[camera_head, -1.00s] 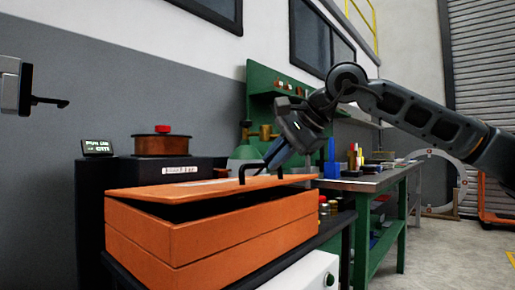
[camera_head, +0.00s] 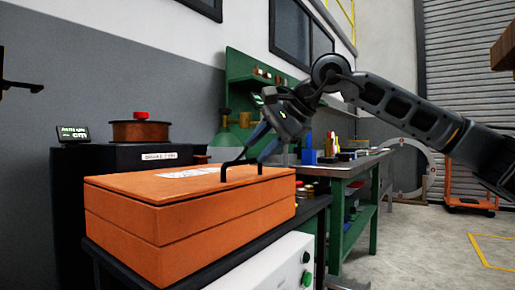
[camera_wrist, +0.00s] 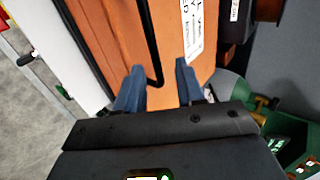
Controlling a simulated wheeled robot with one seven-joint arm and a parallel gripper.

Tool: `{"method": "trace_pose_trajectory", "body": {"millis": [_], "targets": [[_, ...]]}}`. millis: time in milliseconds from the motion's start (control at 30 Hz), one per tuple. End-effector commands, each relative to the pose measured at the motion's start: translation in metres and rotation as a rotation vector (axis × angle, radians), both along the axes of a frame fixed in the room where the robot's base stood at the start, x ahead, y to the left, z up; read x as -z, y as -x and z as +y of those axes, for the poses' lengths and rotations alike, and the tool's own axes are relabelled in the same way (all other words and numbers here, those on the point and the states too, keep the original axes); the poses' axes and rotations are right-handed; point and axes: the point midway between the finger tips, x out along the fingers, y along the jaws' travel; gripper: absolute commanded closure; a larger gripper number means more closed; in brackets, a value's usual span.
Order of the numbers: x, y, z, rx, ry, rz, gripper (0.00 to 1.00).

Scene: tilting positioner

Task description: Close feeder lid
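The orange feeder box (camera_head: 190,225) stands on a dark stand in the head view. A black bar handle (camera_head: 241,163) rises from the lid's right part. My gripper (camera_head: 257,148) is at the handle, just above the lid's right end. In the wrist view my gripper (camera_wrist: 160,82) has its two blue-grey fingers apart, with orange lid (camera_wrist: 115,40) beyond. One end of the black handle (camera_wrist: 152,45) shows between the fingertips; I cannot tell whether they touch it.
A copper-coloured spool with a red knob (camera_head: 141,130) stands on a black cabinet behind the box, beside a small display (camera_head: 73,134). A white control box (camera_head: 275,265) with green buttons is below right. A green workbench (camera_head: 350,165) with tools stands behind.

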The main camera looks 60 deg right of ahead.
Motion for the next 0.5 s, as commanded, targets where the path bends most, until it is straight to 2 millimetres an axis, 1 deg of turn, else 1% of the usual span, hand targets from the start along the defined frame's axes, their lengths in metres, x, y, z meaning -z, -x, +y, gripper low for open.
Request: {"method": "trace_pose_trajectory", "body": {"millis": [33, 200, 333, 500], "targets": [[-0.009, 0.007, -0.001, 0.002, 0.001, -0.001, 0.62], [-0.028, 0.028, -0.001, 0.002, 0.002, 0.000, 0.62], [-0.037, 0.040, 0.000, 0.001, 0.000, 0.000, 0.62], [-0.041, 0.046, 0.000, 0.001, 0.001, 0.000, 0.62]]}}
